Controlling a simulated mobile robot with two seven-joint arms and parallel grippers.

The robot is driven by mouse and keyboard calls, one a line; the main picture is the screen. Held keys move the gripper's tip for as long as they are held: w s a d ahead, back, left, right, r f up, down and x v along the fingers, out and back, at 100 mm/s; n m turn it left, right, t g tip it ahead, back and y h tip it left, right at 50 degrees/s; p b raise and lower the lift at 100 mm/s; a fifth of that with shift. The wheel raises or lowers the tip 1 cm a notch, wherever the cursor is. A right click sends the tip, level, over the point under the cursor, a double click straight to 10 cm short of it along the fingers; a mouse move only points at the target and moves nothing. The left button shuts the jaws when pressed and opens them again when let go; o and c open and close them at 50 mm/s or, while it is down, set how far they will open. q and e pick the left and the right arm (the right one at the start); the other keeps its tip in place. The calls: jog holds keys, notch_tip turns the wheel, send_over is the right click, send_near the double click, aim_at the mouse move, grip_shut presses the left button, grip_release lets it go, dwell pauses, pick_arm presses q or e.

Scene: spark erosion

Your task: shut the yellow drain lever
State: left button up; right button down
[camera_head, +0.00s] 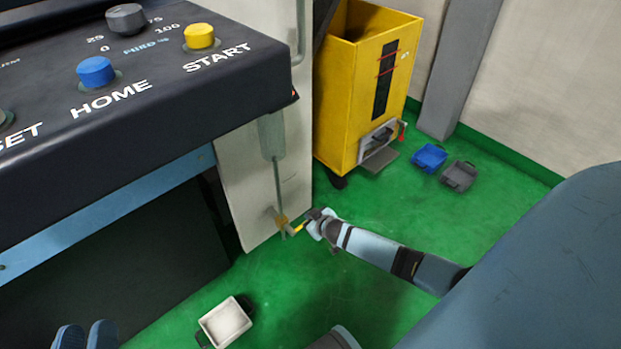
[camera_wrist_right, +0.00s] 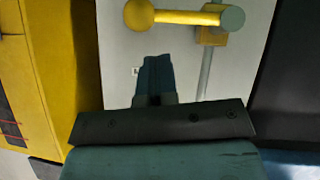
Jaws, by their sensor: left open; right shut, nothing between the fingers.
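The yellow drain lever (camera_head: 299,228) sits low on the pale machine side panel, at the foot of a thin vertical pipe. In the right wrist view the lever (camera_wrist_right: 182,17) lies crosswise to the pipe, its round knob at the left end and the yellow valve body (camera_wrist_right: 211,38) at the right. My right gripper (camera_head: 316,218) is beside the lever's knob end. Its fingers (camera_wrist_right: 156,62) are shut and empty, just short of the lever in that view; contact cannot be told. My left gripper (camera_head: 86,326) is open at the lower left, far from the lever.
A dark control panel (camera_head: 140,150) overhangs at the left. A yellow bin-like unit (camera_head: 340,100) stands behind the right gripper. A pale tray (camera_head: 225,322) lies on the green floor; blue (camera_head: 430,157) and grey (camera_head: 459,176) trays lie near the wall. The floor between is clear.

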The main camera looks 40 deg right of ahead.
pick_arm(q)
jog(key=shift+s+a+f+g+y+p, duration=0.15)
jog(key=shift+a+f+y+p, duration=0.25)
jog(key=shift+p, duration=0.6)
jog(key=shift+w+a+f+g+y+p, duration=0.15)
jog(key=shift+a+y+p, duration=0.4)
jog(key=shift+p, duration=0.4)
pick_arm(e)
jog(key=v, duration=1)
jog(key=shift+d+r, duration=0.4)
jog(key=shift+d, duration=0.1)
pick_arm(q)
jog(key=shift+s, duration=0.1)
